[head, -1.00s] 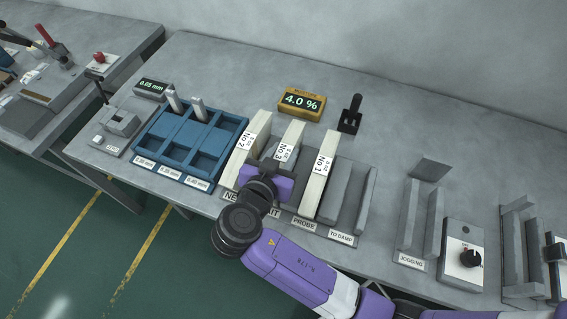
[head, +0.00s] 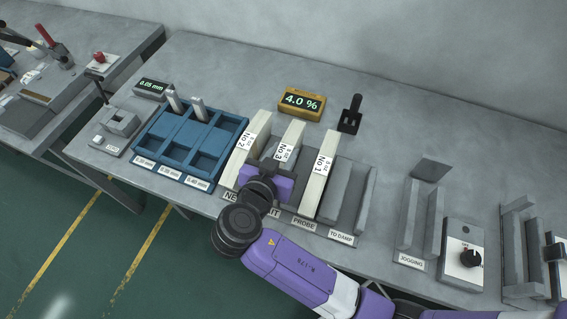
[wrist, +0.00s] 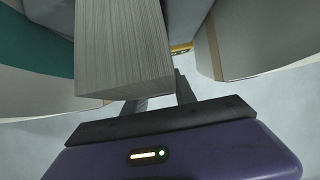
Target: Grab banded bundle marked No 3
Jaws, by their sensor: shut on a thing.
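The bundle marked No 3 (head: 291,137) stands on edge in the middle slot of the rack, its white label facing up. My gripper (head: 275,167) is at its near end, low down, and is shut on it. In the wrist view the layered grey end of a bundle (wrist: 125,60) fills the upper middle, just past my gripper (wrist: 162,100). The fingers are partly hidden behind that end, so their exact contact is not visible. Bundle No 2 (head: 246,150) stands to the left and bundle No 1 (head: 318,175) to the right.
A blue tray (head: 183,150) with compartments is left of the rack. An empty grey slot (head: 352,200) marked TO DAMP is to the right. A yellow 4.0 % display (head: 302,102) and a black-handled device (head: 350,115) stand behind. The bench between there and the jogging station (head: 422,225) is clear.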

